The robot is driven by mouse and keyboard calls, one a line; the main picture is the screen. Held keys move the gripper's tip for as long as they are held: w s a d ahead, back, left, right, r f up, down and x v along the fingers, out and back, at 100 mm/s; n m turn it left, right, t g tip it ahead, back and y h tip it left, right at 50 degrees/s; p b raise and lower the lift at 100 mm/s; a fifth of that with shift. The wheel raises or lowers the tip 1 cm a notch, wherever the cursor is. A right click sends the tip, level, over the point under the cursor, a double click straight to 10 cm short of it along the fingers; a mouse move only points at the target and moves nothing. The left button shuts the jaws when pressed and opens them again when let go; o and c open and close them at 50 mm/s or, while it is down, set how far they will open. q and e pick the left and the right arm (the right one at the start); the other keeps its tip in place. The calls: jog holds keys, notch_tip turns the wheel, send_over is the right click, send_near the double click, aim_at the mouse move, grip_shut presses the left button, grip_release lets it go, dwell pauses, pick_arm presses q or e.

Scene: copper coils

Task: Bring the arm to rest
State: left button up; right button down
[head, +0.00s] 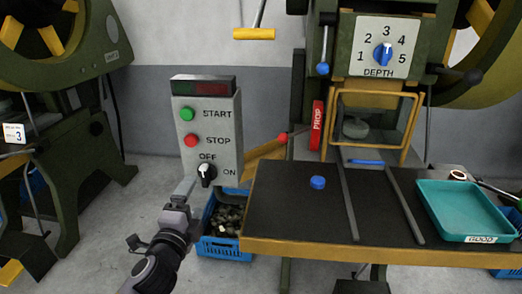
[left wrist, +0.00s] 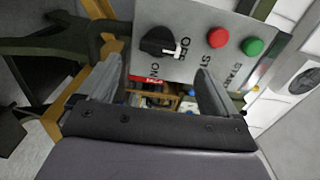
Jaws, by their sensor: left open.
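My left arm comes in from the lower left in the head view. Its gripper (head: 182,192) is just left of and below the OFF/ON knob (head: 206,172) on the grey control panel (head: 221,142). In the left wrist view the gripper (left wrist: 155,88) has its two fingers apart with nothing between them. The black knob (left wrist: 158,42) shows beyond the fingers there, apart from them. The panel also carries a green START button (head: 187,114) and a red STOP button (head: 191,141). My right gripper is not in view.
A dark worktable (head: 275,215) with a yellow edge holds a blue puck (head: 317,182) and a teal GOOD tray (head: 465,212). A blue crate (head: 225,248) of dark pieces stands on the floor. A press with a DEPTH dial (head: 383,53) stands behind.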

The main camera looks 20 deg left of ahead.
pick_arm(q)
jog(key=s+d+f+n+g+h, duration=0.3)
jog(key=s+d+f+n, duration=0.4)
jog(key=f, duration=0.3)
jog(key=s+d+f+n+g+h, duration=0.4)
jog(key=s+d+f+n, duration=0.15)
jog(key=s+f, duration=0.45)
notch_tip(320, 180, up, 10)
jog(key=s+p, duration=0.1)
jog(key=p, duration=1.1)
jog(key=shift+s+f+p, duration=0.25)
jog(key=shift+p, duration=0.15)
jog(key=shift+f, duration=0.1)
